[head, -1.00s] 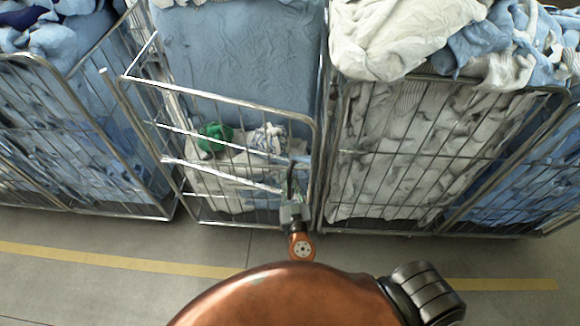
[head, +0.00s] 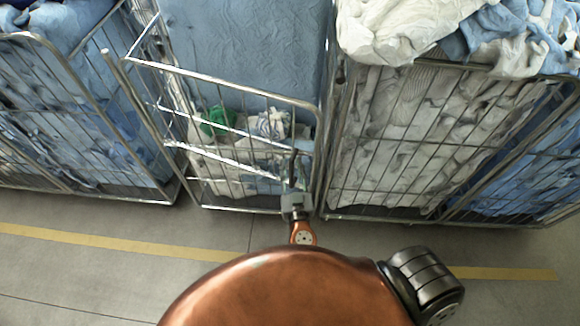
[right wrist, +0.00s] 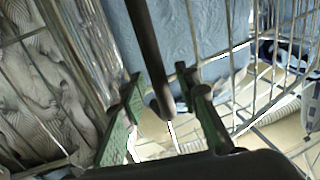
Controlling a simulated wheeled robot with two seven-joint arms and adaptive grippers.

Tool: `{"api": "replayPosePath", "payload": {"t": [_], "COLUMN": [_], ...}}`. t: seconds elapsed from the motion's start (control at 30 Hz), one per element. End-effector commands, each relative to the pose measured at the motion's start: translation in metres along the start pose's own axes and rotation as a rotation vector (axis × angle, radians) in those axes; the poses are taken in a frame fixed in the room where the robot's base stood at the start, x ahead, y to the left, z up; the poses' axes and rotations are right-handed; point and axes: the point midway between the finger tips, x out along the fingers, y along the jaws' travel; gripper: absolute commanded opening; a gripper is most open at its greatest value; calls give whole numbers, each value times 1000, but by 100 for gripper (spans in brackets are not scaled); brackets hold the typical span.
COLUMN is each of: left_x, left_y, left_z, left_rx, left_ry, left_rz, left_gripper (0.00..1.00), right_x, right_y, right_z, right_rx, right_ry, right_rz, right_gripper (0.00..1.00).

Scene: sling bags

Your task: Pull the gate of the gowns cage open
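The middle cage's wire gate (head: 225,82) has a bright metal frame and stands across the cage front. Whether it is ajar is hard to tell. Behind it are a large blue fabric load (head: 245,50) and small green (head: 215,120) and whitish bundles low down. My right gripper (head: 293,184) is low at the gate's right side. In the right wrist view its two green fingers (right wrist: 161,78) are apart, with a dark round-ended bar (right wrist: 148,45) between them and visible gaps beside it. Contact cannot be told. My left gripper is out of view.
A cage with white and blue laundry (head: 400,140) stands close on the right. Another cage of blue laundry (head: 60,110) stands on the left. The floor in front is clear, with a yellow line (head: 110,240) across it.

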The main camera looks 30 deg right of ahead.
Motion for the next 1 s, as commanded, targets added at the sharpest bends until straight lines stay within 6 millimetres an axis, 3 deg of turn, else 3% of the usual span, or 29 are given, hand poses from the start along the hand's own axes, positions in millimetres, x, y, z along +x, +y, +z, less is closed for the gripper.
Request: {"api": "replayPosePath", "payload": {"t": [0.17, 0.63, 0.8, 1.0], "left_x": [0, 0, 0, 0], "left_y": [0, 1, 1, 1], "left_z": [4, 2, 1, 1], "left_rx": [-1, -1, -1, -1], "left_ry": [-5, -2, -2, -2], "left_rz": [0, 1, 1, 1], "left_gripper": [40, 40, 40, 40], "right_x": [-13, -101, -115, -118], "right_y": [0, -1, -1, -1], "right_z": [1, 1, 1, 0], "right_rx": [-2, -3, -2, 0], "right_ry": [-1, -2, -2, 0], "right_rz": [-1, -2, 0, 1], "right_gripper": [29, 29, 29, 29]}}
